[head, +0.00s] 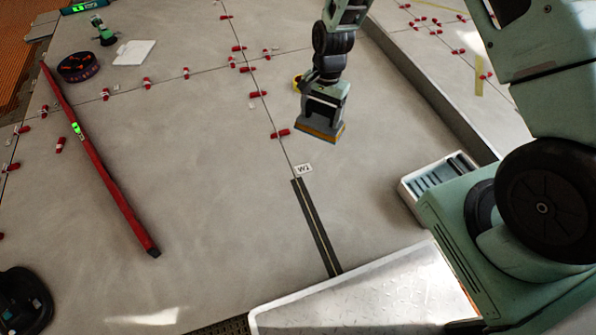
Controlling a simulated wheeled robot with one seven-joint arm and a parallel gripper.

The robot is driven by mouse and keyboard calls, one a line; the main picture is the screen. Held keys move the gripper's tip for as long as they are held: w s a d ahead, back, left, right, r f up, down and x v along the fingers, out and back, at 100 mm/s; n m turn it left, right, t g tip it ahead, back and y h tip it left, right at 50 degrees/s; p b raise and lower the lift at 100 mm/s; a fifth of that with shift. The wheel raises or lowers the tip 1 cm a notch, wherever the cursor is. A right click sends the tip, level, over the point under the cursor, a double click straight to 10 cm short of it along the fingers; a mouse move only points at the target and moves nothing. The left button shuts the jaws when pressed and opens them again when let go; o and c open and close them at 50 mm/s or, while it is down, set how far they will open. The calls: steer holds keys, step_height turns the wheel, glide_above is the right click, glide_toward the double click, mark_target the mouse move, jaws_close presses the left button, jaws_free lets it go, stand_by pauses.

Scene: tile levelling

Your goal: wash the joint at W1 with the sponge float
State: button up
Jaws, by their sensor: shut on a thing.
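My gripper (325,104) is shut on the sponge float (320,130), a grey block with a yellow-orange sponge edge along its bottom. It appears to hang above the tiles, up and to the right of the W1 label. The small white W1 label (303,169) lies on the grey tile floor. Just below it, the joint (317,226) runs down the picture as a pale line between two dark strips, toward the metal plate at the bottom. The float is apart from this joint. The grip itself is partly hidden by the gripper body.
A long red level (103,178) lies at left. Several red clips (280,133) stand along the joints. A white tray (440,178) with slots sits at right beside my base. A dark round tub (78,67) and a white sheet (134,52) lie at upper left.

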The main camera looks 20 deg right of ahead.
steer(key=a+f+m+b, duration=0.2)
steer(key=f+b, duration=0.4)
steer(key=f, duration=0.3)
steer(key=w+a+f+m+b, duration=0.1)
steer(key=f+b, duration=0.4)
steer(key=f, duration=0.5)
steer(key=a+f+m+t+b, duration=0.1)
steer(key=f+m+b, duration=0.4)
steer(key=f, duration=0.5)
steer(key=shift+w+a+f+b, duration=0.1)
steer(key=shift+w+a+b, duration=0.05)
steer(key=shift+a+b, duration=0.75)
